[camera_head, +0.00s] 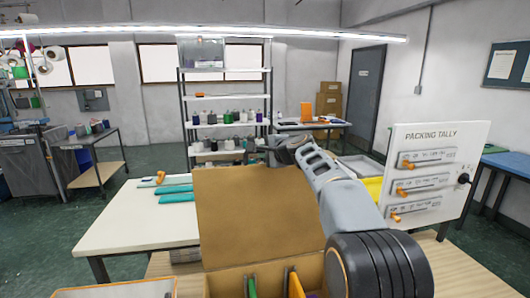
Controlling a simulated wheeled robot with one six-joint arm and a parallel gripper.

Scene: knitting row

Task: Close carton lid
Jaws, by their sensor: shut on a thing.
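The brown carton (225,285) stands at the bottom middle, only partly in view. Its lid (250,215) is raised and stands up as a broad flat panel above the opening. Green, orange and purple things show inside the carton. My arm reaches from the lower right up along the lid's right side. My gripper (277,147) is at the lid's upper right edge, small and partly hidden, and is shut on the lid there.
A white table (115,220) with teal folded pieces (176,193) is behind at left. The packing tally board (435,170) stands at right, beside my arm. A pale tray (115,290) is at the bottom left. Shelving (228,104) stands farther back.

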